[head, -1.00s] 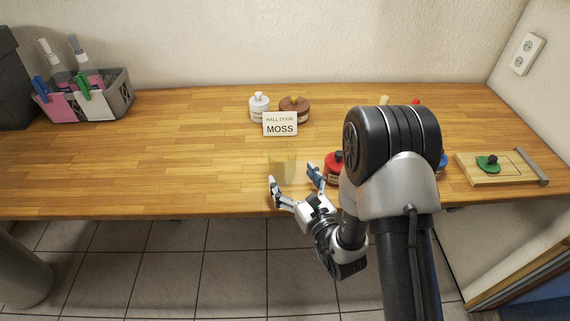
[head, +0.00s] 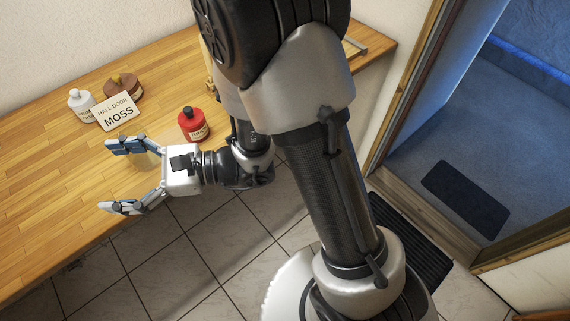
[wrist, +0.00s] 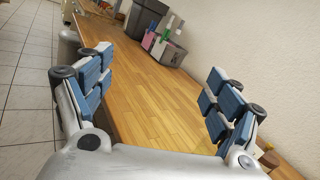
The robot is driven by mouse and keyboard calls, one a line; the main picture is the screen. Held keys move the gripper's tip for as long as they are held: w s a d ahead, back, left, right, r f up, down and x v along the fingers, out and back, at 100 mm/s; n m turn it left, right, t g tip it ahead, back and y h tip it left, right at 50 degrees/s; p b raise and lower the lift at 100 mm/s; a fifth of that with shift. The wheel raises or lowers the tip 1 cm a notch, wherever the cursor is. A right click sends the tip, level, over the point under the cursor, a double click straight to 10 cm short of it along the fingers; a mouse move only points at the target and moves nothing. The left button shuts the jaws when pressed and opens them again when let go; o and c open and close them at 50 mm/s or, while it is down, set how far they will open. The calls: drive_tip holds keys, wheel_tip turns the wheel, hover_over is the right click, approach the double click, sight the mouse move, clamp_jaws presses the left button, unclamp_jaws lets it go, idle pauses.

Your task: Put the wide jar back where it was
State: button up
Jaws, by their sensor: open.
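A wide brown jar (head: 124,84) stands on the wooden worktop (head: 55,165), partly hidden behind a card (head: 116,112) reading "HALL DOOR MOSS". A white bottle (head: 81,105) stands left of it. A red jar (head: 192,124) stands nearer, behind my wrist. My gripper (head: 107,177) is open over the front edge of the worktop, apart from these jars. A pale patch (head: 152,158) shows by its upper finger; I cannot tell what it is. In the wrist view my gripper (wrist: 158,68) has nothing between its fingers.
A grey caddy (wrist: 166,48) with bottles and cloths stands at the worktop's far end, beside a dark bin (wrist: 143,19). The worktop's middle is clear. Tiled floor (head: 150,270) lies in front. A doorway with a dark mat (head: 465,198) is at the right.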

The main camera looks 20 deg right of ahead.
drive_tip(key=s+d+r+n+g+h, duration=0.1)
drive_tip(key=s+d+n+g+h, duration=0.25)
drive_tip(key=s+n, duration=0.35)
drive_tip(key=s+d+r+n+g+h, duration=0.1)
drive_tip(key=s+d+n+g+h, duration=0.15)
drive_tip(key=s+n+g, duration=0.5)
drive_tip(key=d+r+n+t+h, duration=0.1)
drive_tip(key=d+n+t+h, duration=0.3)
drive_tip(key=d+t+h, duration=0.6)
drive_tip(key=d+h, duration=0.2)
drive_tip(key=d, duration=1.1)
drive_tip(key=shift+w+r+t, duration=0.25)
drive_tip(key=shift+t, duration=0.15)
